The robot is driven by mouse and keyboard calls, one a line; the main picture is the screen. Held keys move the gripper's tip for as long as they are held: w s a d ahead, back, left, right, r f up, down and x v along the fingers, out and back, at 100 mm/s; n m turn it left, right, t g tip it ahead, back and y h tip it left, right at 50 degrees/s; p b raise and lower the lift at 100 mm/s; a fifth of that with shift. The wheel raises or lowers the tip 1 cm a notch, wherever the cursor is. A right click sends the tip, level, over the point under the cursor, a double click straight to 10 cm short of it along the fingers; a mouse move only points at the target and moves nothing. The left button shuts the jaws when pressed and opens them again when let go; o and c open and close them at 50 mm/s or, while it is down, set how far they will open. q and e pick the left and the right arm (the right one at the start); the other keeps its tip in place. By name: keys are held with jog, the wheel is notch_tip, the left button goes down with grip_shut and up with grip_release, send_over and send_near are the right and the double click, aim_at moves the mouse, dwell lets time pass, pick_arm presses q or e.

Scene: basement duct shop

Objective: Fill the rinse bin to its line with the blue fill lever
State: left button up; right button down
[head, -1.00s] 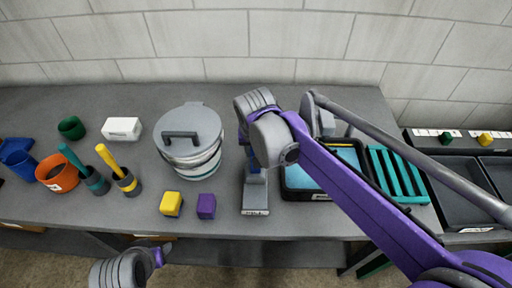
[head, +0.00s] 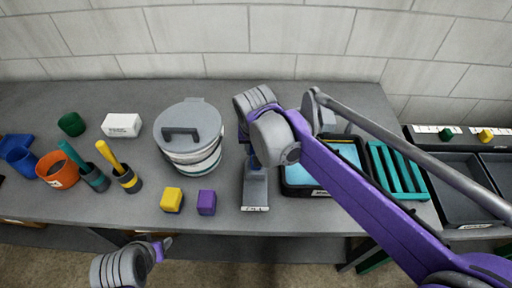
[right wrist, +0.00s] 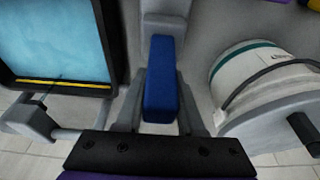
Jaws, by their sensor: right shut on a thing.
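The blue fill lever (right wrist: 161,75) stands between the fingers of my right gripper (right wrist: 160,98) in the right wrist view, and the gripper is shut on it. In the head view my right wrist hides most of the lever; its grey labelled base (head: 255,193) shows below. The rinse bin (head: 289,188) is a dark tub to the right of the lever, partly behind my right arm. Light-blue water (right wrist: 55,35) fills much of it, and a yellow line (right wrist: 62,84) runs along its wall. My left gripper (head: 163,246) is low at the table's front edge, its jaws too small to read.
A lidded bucket (head: 190,137) stands left of the lever, with a yellow block (head: 172,200) and a purple block (head: 206,203) in front. A teal rack (head: 398,172) and dark trays (head: 462,188) lie right. Cups and handled tools (head: 125,178) stand at left.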

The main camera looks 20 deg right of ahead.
jog(key=c, duration=0.5)
grip_release()
jog(key=shift+s, duration=0.25)
jog(key=shift+w, duration=0.1)
jog(key=shift+r, duration=0.15)
jog(key=v, duration=1)
jog(key=shift+a+r+p, duration=0.1)
jog(key=shift+r+p, duration=0.15)
jog(key=shift+p, duration=0.05)
